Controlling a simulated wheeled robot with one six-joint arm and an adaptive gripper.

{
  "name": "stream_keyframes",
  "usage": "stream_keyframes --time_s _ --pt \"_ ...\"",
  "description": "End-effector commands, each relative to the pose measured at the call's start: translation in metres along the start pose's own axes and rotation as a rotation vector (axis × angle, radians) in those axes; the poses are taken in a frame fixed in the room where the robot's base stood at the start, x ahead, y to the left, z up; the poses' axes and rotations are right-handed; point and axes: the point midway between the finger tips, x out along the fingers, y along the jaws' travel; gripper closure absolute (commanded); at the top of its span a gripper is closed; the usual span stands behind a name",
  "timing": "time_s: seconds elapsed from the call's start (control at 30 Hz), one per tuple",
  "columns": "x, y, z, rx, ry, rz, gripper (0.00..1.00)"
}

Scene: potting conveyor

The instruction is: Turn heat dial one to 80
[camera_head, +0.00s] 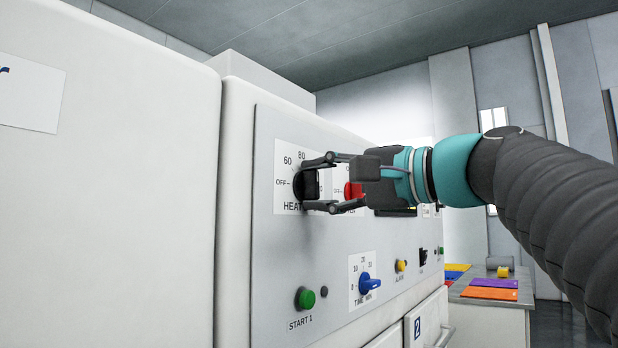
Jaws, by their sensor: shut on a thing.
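The heat dial (299,187) is a black knob on a white label plate (287,161) marked OFF, 60 and 80, on the upper left of the grey control panel. My gripper (310,186) reaches in from the right, with its two black fingers closed on the knob from above and below. The fingers cover much of the knob and the right part of its plate. I cannot tell which mark the pointer is at.
A red knob (353,190) sits just behind my gripper. Below are a green START 1 button (306,298), a blue time dial (370,284) and a yellow button (400,265). A bench (500,308) with coloured sheets stands at the right.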

Motion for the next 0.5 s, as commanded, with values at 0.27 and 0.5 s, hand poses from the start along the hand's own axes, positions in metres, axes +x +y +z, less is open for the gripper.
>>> stream_keyframes --time_s 0.27,0.5 --pt "-0.0001 -0.0009 -0.0007 0.070 0.003 -0.002 0.91" --pt "-0.0001 -0.0006 -0.0007 0.080 0.003 -0.003 0.91"
